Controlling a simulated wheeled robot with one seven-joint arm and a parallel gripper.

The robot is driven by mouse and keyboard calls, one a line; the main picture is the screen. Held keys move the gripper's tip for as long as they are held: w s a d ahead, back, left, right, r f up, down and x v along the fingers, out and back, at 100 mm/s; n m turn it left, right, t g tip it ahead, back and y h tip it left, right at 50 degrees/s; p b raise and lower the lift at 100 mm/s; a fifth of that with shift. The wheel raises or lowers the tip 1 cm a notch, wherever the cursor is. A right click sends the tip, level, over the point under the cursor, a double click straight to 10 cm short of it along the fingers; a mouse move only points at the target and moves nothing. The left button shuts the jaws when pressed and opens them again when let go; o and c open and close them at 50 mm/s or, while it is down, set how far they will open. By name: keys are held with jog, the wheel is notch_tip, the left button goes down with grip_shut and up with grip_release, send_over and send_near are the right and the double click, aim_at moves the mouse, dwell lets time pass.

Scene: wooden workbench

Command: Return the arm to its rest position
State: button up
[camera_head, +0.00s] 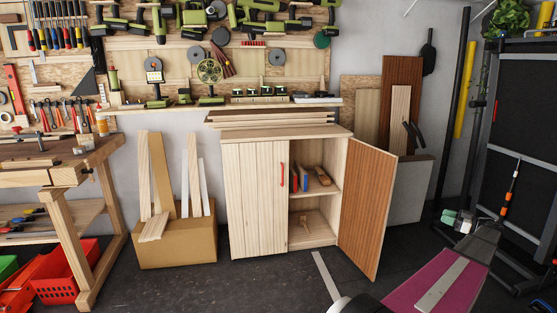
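My gripper is not in view. A rounded white and dark shape (345,304) at the bottom edge may be part of my own body; I cannot tell which part. A light wooden cabinet (255,200) stands against the wall ahead. Its left door is shut and has a red handle (282,175). Its right door (365,208) stands wide open. On the inner shelf are a red-and-blue item (299,177) and a brown wooden item (322,175). A small wooden item (305,224) lies at the bottom.
A cardboard box (178,245) with planks is beside the cabinet. At right are a magenta-topped bench (440,282) and a black rack (520,130). Dark floor (240,285) before the cabinet is mostly clear.

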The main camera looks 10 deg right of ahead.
jog(key=w+a+r+m+t+h, duration=0.25)
jog(key=w+a+h, duration=0.25)
jog(key=w+a, duration=0.3)
jog(key=w+a+r+m+t+h, duration=0.1)
jog(key=w+a+m+t+h, duration=0.3)
jog(key=w+a, duration=0.35)
jog(key=w+a+f+m+g+h, duration=0.1)
jog(key=w+a+m+g+h, duration=0.1)
jog(key=a+h, duration=0.3)
jog(key=w+a+f+m+g+h, duration=0.2)
jog(key=a+m+h, duration=0.15)
jog(key=a, duration=0.35)
jog(key=s+a+f+g, duration=0.3)
jog(key=a, duration=0.4)
jog(key=s+a+f+g+y, duration=0.1)
jog(key=s+a+f+g, duration=0.2)
jog(key=a, duration=0.5)
jog(key=s+a+f+g, duration=0.3)
jog(key=s+a, duration=0.1)
jog(key=a, duration=0.3)
jog(key=s+a+f+n+g+y, duration=0.1)
jog(key=s+a+g+y, duration=0.1)
jog(key=s+a, duration=0.6)
jog(key=s+a+f+n+g+y, duration=0.1)
jog(key=s+a+n+g+y, duration=0.1)
jog(key=s+a+g, duration=0.3)
jog(key=s+a, duration=0.3)
jog(key=a, duration=0.3)
jog(key=shift+f, duration=0.4)
